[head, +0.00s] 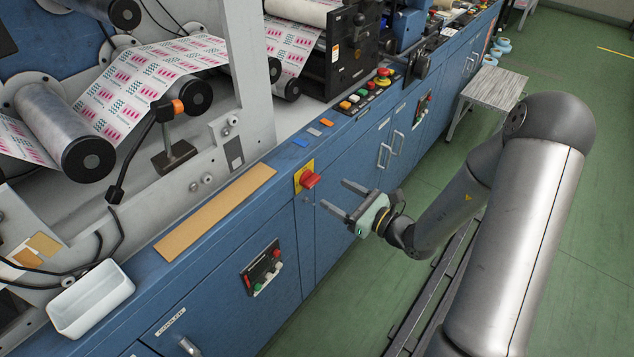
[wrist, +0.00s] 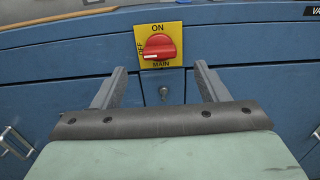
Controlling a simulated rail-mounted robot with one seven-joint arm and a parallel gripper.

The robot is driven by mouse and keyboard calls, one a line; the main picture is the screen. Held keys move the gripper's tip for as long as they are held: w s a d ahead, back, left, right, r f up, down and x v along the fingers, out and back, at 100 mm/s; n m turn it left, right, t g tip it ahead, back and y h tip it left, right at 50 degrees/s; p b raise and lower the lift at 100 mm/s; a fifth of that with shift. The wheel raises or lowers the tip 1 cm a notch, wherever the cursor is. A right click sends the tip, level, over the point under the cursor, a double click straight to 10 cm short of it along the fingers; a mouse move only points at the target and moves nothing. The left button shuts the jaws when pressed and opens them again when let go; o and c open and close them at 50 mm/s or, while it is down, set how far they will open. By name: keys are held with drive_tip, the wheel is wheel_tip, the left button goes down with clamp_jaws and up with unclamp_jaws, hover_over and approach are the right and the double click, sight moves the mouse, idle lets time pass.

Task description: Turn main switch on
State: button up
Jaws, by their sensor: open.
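The main switch is a red rotary knob (head: 310,180) on a yellow plate (head: 299,172), set on the blue front of the machine. In the wrist view the red knob (wrist: 158,46) sits ahead, above the gap between the fingers. Its plate reads ON at the top, OFF at the left and MAIN below. The knob's handle lies roughly level, with a white mark at its left end toward OFF. My gripper (head: 340,198) is open and empty. Its two fingers (wrist: 158,84) point at the cabinet front, apart from the knob.
A small round lock (wrist: 164,91) is below the switch plate. A button panel (head: 263,268) is on the cabinet at lower left, and another (head: 424,106) is farther right. A white bin (head: 92,300) stands on the ledge. A small table (head: 494,88) stands on the green floor.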

sight(315, 182)
drive_tip(key=x, duration=0.7)
drive_tip(key=shift+a, duration=0.15)
drive_tip(key=c, duration=1)
